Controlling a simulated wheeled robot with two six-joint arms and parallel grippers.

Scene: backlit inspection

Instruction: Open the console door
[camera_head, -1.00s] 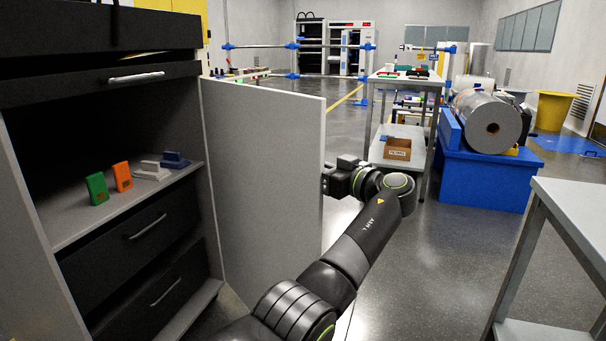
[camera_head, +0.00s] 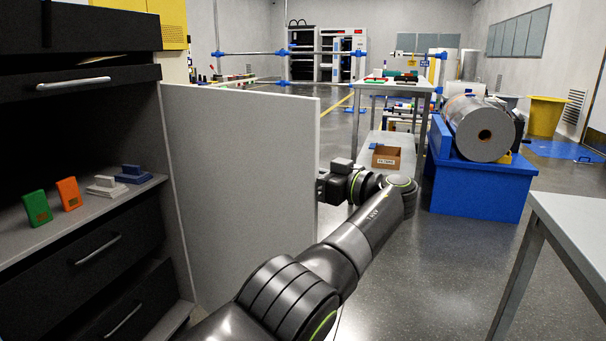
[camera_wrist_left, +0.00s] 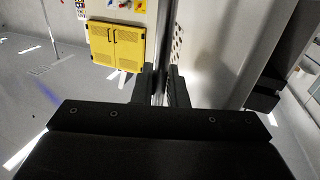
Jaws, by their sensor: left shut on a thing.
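The console door (camera_head: 240,180) is a light grey upright panel, hinged at the right side of the console's dark opening. It stands swung out, and the shelf and drawers show. My left arm reaches along the right of the door. My left gripper (camera_head: 325,187) is at the door's free edge, partly hidden behind the panel. In the left wrist view, its fingers (camera_wrist_left: 164,88) are shut on a narrow upright part of the door; I cannot tell whether it is the handle or the edge. My right gripper is in neither view.
On the console shelf (camera_head: 75,222) stand a green block (camera_head: 37,208), an orange block (camera_head: 68,194), and white and blue pieces. A blue stand with a large roll (camera_head: 484,130) and a grey table (camera_head: 575,215) are to the right. Floor between is clear.

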